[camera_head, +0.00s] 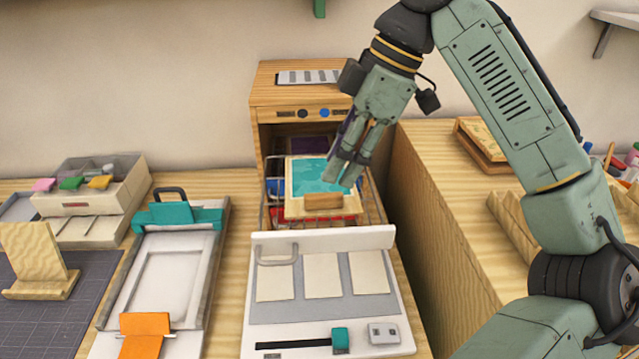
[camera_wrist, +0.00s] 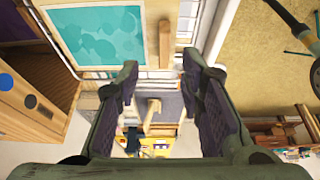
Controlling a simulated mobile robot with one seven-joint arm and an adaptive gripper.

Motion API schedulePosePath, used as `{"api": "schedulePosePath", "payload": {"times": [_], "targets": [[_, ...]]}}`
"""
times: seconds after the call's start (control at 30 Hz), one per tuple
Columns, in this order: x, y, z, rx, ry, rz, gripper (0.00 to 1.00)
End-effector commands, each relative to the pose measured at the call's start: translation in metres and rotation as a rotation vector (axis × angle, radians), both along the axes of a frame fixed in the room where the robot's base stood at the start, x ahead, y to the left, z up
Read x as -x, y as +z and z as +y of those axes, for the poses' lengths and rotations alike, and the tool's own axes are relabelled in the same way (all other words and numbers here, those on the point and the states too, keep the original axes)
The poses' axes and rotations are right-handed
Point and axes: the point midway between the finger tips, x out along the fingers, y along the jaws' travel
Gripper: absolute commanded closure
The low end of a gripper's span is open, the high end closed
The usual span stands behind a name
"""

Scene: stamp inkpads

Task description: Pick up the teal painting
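The teal painting (camera_head: 310,177) has a pale wooden frame with a block-like wooden handle (camera_head: 323,201) on its near side. It lies in a wire rack that extends from a wooden cabinet. My gripper (camera_head: 346,174) is over the painting's right side in the head view. In the wrist view the teal painting (camera_wrist: 100,40) is at the upper left, with its wooden handle (camera_wrist: 165,43) at the top middle. My gripper (camera_wrist: 160,80) shows two fingers apart with nothing between them. The fingers are beside the painting in this view and do not hold it.
The wire rack (camera_head: 268,208) surrounds the painting, with blue and red items beneath it. The wooden cabinet (camera_head: 270,100) stands behind. A white panel board (camera_head: 320,238) lies in front. A tall wooden counter (camera_head: 440,200) is close on the right.

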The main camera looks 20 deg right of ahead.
Motion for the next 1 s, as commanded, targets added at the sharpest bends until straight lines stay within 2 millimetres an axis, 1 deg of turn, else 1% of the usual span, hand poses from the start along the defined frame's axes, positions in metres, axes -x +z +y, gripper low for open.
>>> {"api": "schedulePosePath", "payload": {"times": [0.03, 0.17, 0.37, 0.5, 0.6, 0.8, 1.0], "targets": [[-0.001, -0.004, 0.002, -0.001, 0.001, -0.001, 0.65], [-0.001, -0.011, 0.005, -0.002, 0.002, -0.001, 0.65], [0.002, -0.035, 0.016, -0.003, 0.003, -0.002, 0.65], [0.0, -0.05, 0.022, -0.002, 0.001, -0.002, 0.65], [0.0, -0.055, 0.024, 0.0, -0.001, -0.002, 0.65], [0.0, -0.055, 0.024, 0.001, -0.001, -0.002, 0.65], [0.0, -0.055, 0.024, 0.001, -0.001, -0.002, 0.78]]}}
